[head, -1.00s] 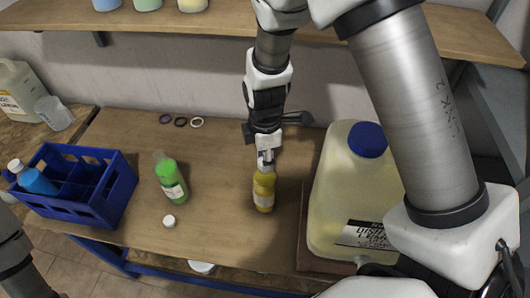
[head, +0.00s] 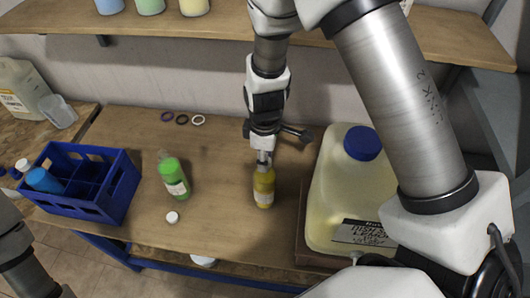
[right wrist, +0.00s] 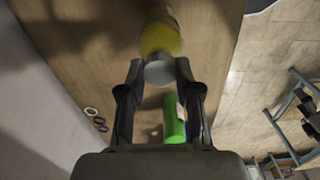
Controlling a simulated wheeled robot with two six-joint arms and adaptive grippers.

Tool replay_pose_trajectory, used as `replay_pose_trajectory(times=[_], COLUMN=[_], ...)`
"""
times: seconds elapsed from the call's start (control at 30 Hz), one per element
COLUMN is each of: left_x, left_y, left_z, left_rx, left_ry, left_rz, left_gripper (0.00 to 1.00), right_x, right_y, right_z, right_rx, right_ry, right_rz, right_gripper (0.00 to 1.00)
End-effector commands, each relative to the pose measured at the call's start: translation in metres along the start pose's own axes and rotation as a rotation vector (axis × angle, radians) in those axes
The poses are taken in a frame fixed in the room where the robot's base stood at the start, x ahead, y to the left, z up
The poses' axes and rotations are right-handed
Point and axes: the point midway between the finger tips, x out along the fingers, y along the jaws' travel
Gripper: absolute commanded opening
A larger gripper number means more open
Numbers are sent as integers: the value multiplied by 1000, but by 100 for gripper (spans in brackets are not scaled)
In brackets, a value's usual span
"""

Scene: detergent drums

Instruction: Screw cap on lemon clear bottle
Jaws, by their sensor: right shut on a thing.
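The lemon bottle (head: 263,187), clear with yellow liquid and a pale label, stands upright on the wooden table, left of the large jug. My right gripper (head: 263,157) is directly above it, pointing down. In the right wrist view, my right gripper's fingers (right wrist: 160,72) are shut on a pale round cap (right wrist: 159,73), with the yellow bottle (right wrist: 160,38) right beyond it. The cap is in line with the bottle's mouth; whether its thread has caught cannot be told. My left gripper is out of view; only part of that arm shows at lower left.
A green bottle (head: 173,179) stands left, with a loose white cap (head: 172,217) near it. A blue crate (head: 118,198) is at the table's left. A large jug (head: 335,200) with a blue lid stands close on the right. Three small rings (head: 182,119) lie at the back.

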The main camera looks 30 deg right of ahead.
Motion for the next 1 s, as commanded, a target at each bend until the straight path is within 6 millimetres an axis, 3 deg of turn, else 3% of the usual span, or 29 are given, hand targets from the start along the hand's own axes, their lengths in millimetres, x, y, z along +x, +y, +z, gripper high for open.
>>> replay_pose_trajectory(times=[0.13, 0.53, 1.0], left_x=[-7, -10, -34], left_y=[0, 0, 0], left_z=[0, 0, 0], left_rx=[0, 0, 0], left_ry=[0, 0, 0], left_rz=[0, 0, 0], left_gripper=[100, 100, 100], right_x=[0, 0, -2], right_y=[-1, -1, -1], right_z=[1, 0, 0], right_rx=[85, 129, 484], right_ry=[-2, -2, -2], right_rz=[-3, -2, -3], right_gripper=[0, 0, 0])
